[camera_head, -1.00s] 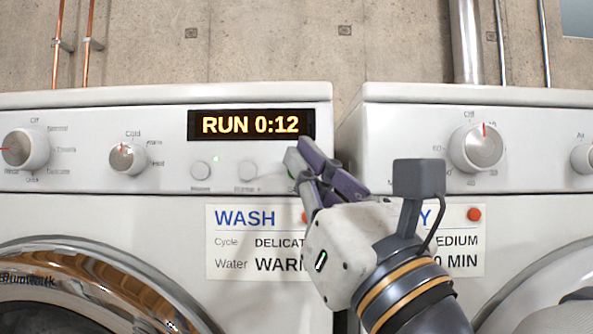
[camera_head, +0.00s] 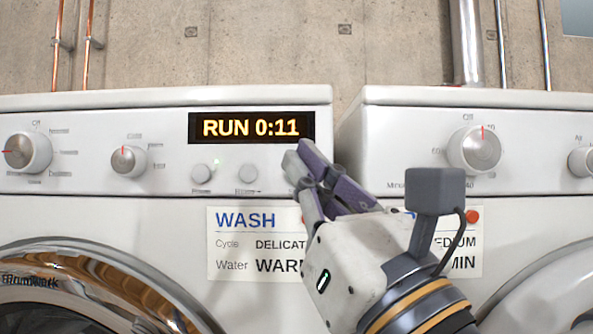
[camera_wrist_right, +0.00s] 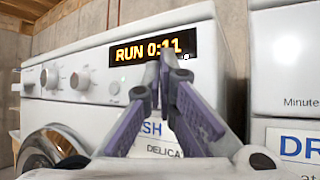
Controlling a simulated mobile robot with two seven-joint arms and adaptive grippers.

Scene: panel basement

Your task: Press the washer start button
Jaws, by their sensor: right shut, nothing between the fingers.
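The washer (camera_head: 90,185) is the white machine on the left in the head view. Its display (camera_head: 251,127) reads RUN 0:11, and a small green light shows below it. Two round buttons, the left one (camera_head: 201,173) and the right one (camera_head: 247,172), sit under the display. My right gripper (camera_head: 300,152) is shut and empty, its tips in front of the panel's right end. The start button is not seen; the gripper covers that part of the panel. In the right wrist view, the closed fingers (camera_wrist_right: 160,62) overlap the display's lower edge. My left gripper is not in view.
A dryer (camera_head: 390,140) with a dial (camera_head: 473,149) stands to the right, with a narrow gap between the machines. A WASH card (camera_head: 240,245) is on the washer front. Copper pipes (camera_head: 74,45) run up the concrete wall behind.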

